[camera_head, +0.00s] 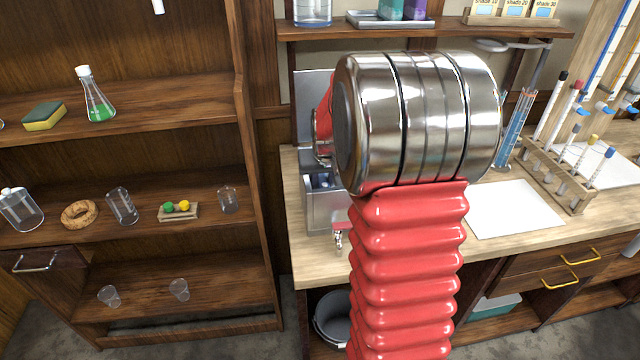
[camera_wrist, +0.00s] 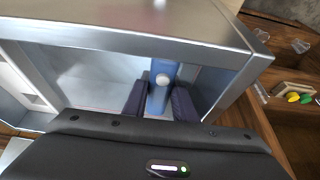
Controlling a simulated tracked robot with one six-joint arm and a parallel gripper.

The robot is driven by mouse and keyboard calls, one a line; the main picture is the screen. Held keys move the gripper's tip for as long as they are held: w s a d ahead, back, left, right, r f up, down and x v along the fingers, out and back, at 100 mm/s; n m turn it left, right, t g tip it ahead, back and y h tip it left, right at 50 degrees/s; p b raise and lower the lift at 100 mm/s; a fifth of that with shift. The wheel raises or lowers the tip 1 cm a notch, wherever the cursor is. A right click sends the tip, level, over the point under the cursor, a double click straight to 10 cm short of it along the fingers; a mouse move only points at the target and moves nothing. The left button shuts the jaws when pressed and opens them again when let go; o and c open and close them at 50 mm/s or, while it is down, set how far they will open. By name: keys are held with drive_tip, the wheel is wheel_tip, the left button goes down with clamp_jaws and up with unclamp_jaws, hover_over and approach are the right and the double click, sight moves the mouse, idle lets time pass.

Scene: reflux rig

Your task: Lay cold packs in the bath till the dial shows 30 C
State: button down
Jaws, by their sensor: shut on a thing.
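A blue cold pack (camera_wrist: 163,80) with a white round spot is between the two dark fingers of my gripper (camera_wrist: 160,98) in the wrist view. The gripper is shut on it. They are over or inside the open metal bath (camera_wrist: 130,37), whose rim runs across the wrist view; I cannot tell whether the pack touches the bottom. In the head view the bath (camera_head: 322,213) stands on the bench, with a small tap at its front, partly hidden by my arm. My gripper is hidden there. I cannot make out a dial in either view.
The wooden bench (camera_head: 300,262) carries a white sheet (camera_head: 512,209) and a tube rack (camera_head: 560,180) at the right. Shelves (camera_head: 190,215) with glassware stand at the left. A grey bucket (camera_head: 333,318) is below the bench.

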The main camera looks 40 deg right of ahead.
drive_tip(key=c, duration=1.7)
unclamp_jaws()
drive_tip(key=v, duration=1.2)
